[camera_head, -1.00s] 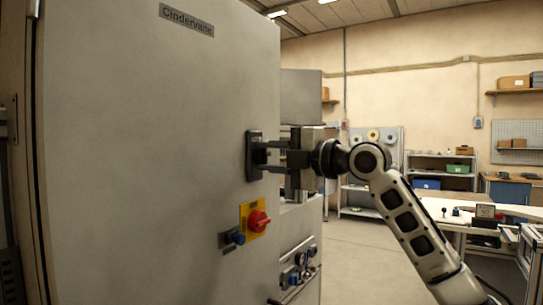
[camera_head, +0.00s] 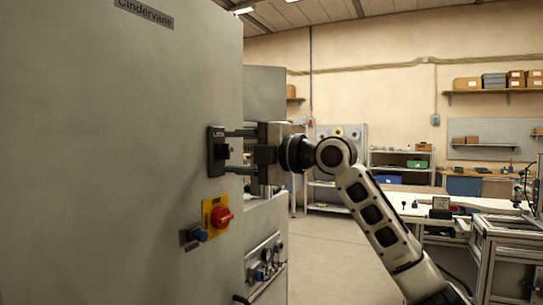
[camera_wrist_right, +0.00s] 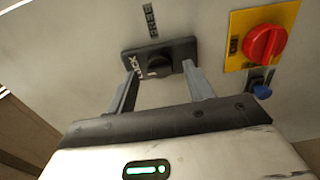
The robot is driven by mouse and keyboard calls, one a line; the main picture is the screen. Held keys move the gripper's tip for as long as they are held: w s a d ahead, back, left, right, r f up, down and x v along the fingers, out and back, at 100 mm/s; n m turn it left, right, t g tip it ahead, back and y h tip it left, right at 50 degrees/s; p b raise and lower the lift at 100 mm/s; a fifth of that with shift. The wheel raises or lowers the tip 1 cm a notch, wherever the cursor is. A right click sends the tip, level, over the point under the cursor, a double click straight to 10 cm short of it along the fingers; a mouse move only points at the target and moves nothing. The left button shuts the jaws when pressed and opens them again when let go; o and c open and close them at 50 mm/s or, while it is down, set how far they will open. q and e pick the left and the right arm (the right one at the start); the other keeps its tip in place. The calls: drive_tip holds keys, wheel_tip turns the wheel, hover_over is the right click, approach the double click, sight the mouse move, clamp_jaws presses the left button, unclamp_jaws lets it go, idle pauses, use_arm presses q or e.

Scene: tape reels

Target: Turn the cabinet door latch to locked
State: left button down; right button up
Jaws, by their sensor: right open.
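The cabinet door latch is a black plate with a dark knob (camera_head: 221,151) on the grey cabinet door (camera_head: 120,120). In the right wrist view the latch plate (camera_wrist_right: 184,50) shows a LOCK label on its left part, and FREE is printed on the door above it. The way the knob points is hard to tell. My right gripper (camera_head: 228,152) is open, its fingers reaching toward the plate, one above and one below the knob. In the right wrist view its fingertips (camera_wrist_right: 159,68) lie on either side of the knob, apart from it. My left gripper is out of view.
A red rotary switch on a yellow plate (camera_head: 208,204) and a blue button (camera_head: 199,235) sit below the latch. Gauges and a handle (camera_head: 262,268) are at lower right of the cabinet. A workbench (camera_head: 400,195) stands farther right. Open floor lies between.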

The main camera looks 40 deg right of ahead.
use_arm(q)
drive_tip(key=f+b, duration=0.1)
drive_tip(key=b, duration=0.2)
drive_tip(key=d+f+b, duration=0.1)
drive_tip(key=b, duration=0.2)
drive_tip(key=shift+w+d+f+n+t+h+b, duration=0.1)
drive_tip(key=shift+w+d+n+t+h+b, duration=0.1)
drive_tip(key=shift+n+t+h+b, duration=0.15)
use_arm(e)
drive_tip(key=v, duration=1.5)
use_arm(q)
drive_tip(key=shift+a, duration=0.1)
use_arm(e)
drive_tip(key=shift+a, duration=0.1)
